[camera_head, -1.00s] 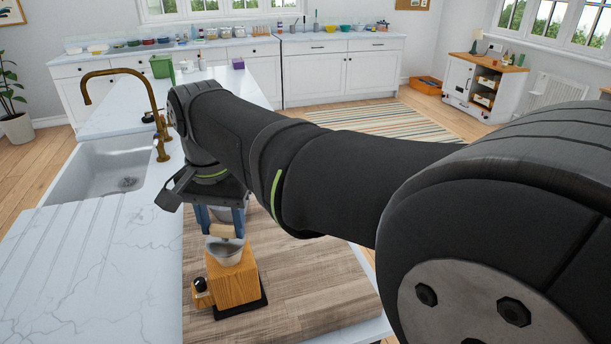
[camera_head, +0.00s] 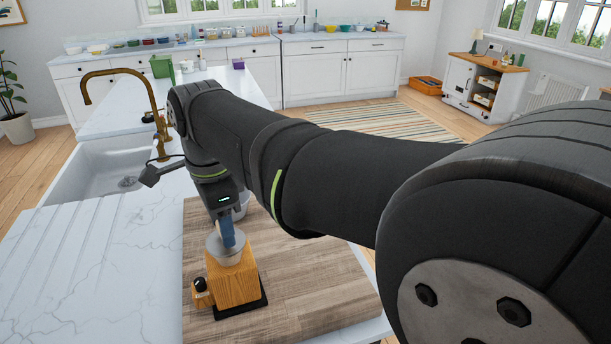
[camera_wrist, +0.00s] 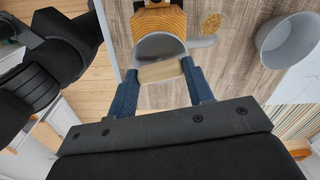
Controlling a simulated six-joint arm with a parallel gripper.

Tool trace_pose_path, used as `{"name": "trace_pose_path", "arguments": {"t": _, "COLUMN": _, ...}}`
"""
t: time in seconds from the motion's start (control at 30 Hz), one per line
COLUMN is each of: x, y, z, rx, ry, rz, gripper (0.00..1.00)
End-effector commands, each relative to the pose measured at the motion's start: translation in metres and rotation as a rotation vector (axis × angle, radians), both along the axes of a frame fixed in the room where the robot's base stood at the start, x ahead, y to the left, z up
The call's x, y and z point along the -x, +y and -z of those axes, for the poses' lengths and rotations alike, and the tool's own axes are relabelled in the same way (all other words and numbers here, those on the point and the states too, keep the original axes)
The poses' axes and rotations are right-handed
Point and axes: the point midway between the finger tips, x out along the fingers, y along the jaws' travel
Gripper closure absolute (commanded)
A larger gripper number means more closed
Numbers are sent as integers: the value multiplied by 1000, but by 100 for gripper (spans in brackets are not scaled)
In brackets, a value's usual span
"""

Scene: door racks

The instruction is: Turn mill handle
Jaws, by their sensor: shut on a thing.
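The mill has a wooden body (camera_head: 234,282) on a dark base, with a grey metal bowl (camera_head: 224,250) on top and a small drawer with a black knob (camera_head: 200,285) at its left side. In the wrist view the mill's wooden body (camera_wrist: 158,20) is at the top centre, with the bowl below it. My gripper (camera_wrist: 160,72) has its blue fingers shut on the light wooden handle grip (camera_wrist: 160,71), which lies over the bowl's rim. In the head view my gripper (camera_head: 227,236) is above the bowl, and the handle is hidden behind its fingers.
The mill stands on a wooden board (camera_head: 310,290) on the marble counter (camera_head: 95,270). The sink (camera_head: 105,170) with a brass tap (camera_head: 120,75) is at the left.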

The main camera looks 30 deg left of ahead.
Motion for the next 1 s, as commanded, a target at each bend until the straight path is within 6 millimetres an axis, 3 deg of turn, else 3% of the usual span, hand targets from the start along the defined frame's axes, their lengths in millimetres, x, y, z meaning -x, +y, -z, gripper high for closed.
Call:
{"name": "trace_pose_path", "arguments": {"t": 0.33, "x": 0, "y": 0, "z": -1, "rx": -3, "ry": -2, "rz": 146, "gripper": 76}}
{"name": "trace_pose_path", "arguments": {"t": 0.9, "x": 0, "y": 0, "z": -1, "rx": -3, "ry": -1, "rz": 174, "gripper": 76}}
{"name": "trace_pose_path", "arguments": {"t": 0.93, "x": 0, "y": 0, "z": -1, "rx": -4, "ry": -1, "rz": 174, "gripper": 47}}
{"name": "trace_pose_path", "arguments": {"t": 1.0, "x": 0, "y": 0, "z": -1, "rx": -3, "ry": -1, "rz": 174, "gripper": 33}}
